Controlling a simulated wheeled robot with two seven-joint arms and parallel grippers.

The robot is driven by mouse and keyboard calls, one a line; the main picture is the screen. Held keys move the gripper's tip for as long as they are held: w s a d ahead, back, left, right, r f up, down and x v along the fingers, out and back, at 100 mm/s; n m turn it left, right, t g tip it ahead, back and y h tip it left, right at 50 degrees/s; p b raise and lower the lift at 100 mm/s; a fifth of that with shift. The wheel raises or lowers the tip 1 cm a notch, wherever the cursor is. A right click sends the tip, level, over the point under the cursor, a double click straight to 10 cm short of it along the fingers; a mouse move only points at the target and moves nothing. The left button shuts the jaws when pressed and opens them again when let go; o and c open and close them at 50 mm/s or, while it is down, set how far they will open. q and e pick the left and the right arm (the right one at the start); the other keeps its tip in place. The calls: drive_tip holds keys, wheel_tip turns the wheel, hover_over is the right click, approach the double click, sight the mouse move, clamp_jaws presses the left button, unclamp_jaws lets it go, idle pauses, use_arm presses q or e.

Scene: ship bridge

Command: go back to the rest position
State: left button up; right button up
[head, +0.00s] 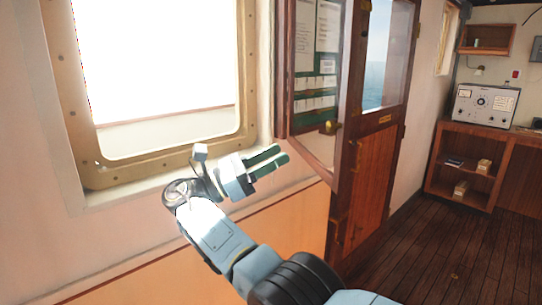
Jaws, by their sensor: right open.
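My right gripper (272,161) is raised in the middle of the head view, with its arm coming up from the bottom right. Its two dark green fingers point to the upper right and stand a little apart. Nothing shows between them. It is in front of the wall, below the right corner of the window and left of the wooden door. My left gripper is not in the head view.
A brass-framed window (160,160) fills the upper left. A wooden door (375,165) with a glass pane stands right of my gripper. A wooden shelf unit (462,183) carries a grey radio set (486,105) at the right. The plank floor (430,255) before it is clear.

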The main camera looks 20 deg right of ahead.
drive_tip(key=shift+a, duration=0.1)
idle(0.3)
drive_tip(key=w+d+f+n+t+y, duration=0.2)
drive_tip(key=d+f+n+t+y, duration=0.15)
drive_tip(key=f, duration=0.85)
drive_tip(key=w+d+f+n+t+y, duration=0.15)
drive_tip(key=f+t, duration=0.25)
drive_tip(key=f, duration=0.9)
drive_tip(key=s+d+f+m+g+y+b, duration=0.1)
drive_tip(key=s+f+y, duration=0.4)
drive_tip(key=f, duration=1)
drive_tip(key=s+d+f+g+y, duration=0.1)
drive_tip(key=s+d+f+y, duration=0.35)
drive_tip(key=f, duration=1.05)
drive_tip(key=s+a+f+m+g+y, duration=0.1)
drive_tip(key=s+a+f+m+y, duration=0.15)
drive_tip(key=s+f, duration=0.7)
drive_tip(key=s+a+f+m+g+y, duration=0.15)
drive_tip(key=s+f+m, duration=0.25)
drive_tip(key=s+f, duration=0.55)
drive_tip(key=s+f+m+y, duration=0.2)
drive_tip(key=s+m, duration=0.4)
drive_tip(key=s, duration=0.8)
drive_tip(key=s+d+f+m+y+b, duration=0.1)
drive_tip(key=s+f+m, duration=0.3)
drive_tip(key=s, duration=1)
drive_tip(key=shift+s+d+f+m+g+y, duration=0.2)
drive_tip(key=shift+s+f+m+g+y, duration=0.25)
drive_tip(key=shift+m, duration=0.8)
